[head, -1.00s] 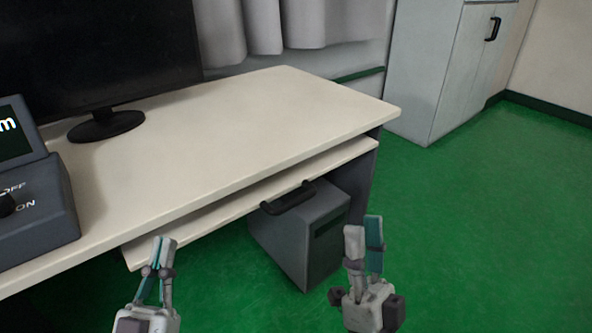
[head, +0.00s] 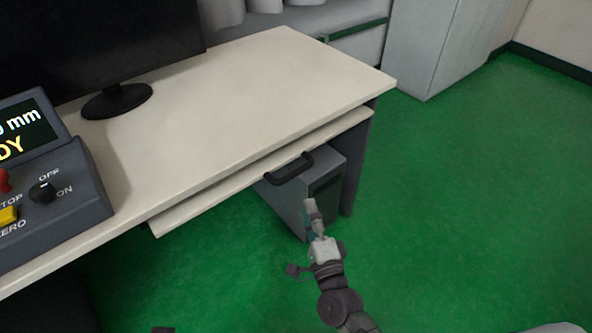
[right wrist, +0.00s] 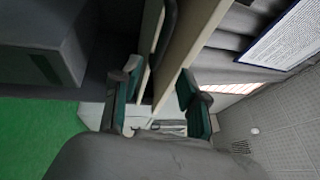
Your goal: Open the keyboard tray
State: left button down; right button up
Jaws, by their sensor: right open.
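The pale keyboard tray (head: 190,212) sits under the desk top, its front edge sticking out a little. A black bar handle (head: 291,168) is on its front edge. My right gripper (head: 309,203) is open and empty, below and slightly right of the handle in the head view, in front of the grey computer case. In the right wrist view the two fingers (right wrist: 160,95) are apart, and the dark handle (right wrist: 167,38) and pale edges show beyond the space between them. I see no contact with the handle.
The desk top (head: 270,85) carries a monitor (head: 117,100) and a control box (head: 55,205) with knobs and a display. The grey computer case (head: 325,185) stands under the desk. Green floor (head: 470,200) is clear to the right, with a grey cabinet (head: 425,45) behind.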

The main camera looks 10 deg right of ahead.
aim_at(296, 170)
jog(key=b+x, duration=0.1)
jog(key=x, duration=1)
jog(key=shift+s, duration=0.1)
pick_arm(q)
jog(key=v, duration=0.3)
pick_arm(e)
jog(key=shift+w+r, duration=0.1)
jog(key=shift+w, duration=0.25)
jog(key=shift+c, duration=0.3)
grip_shut()
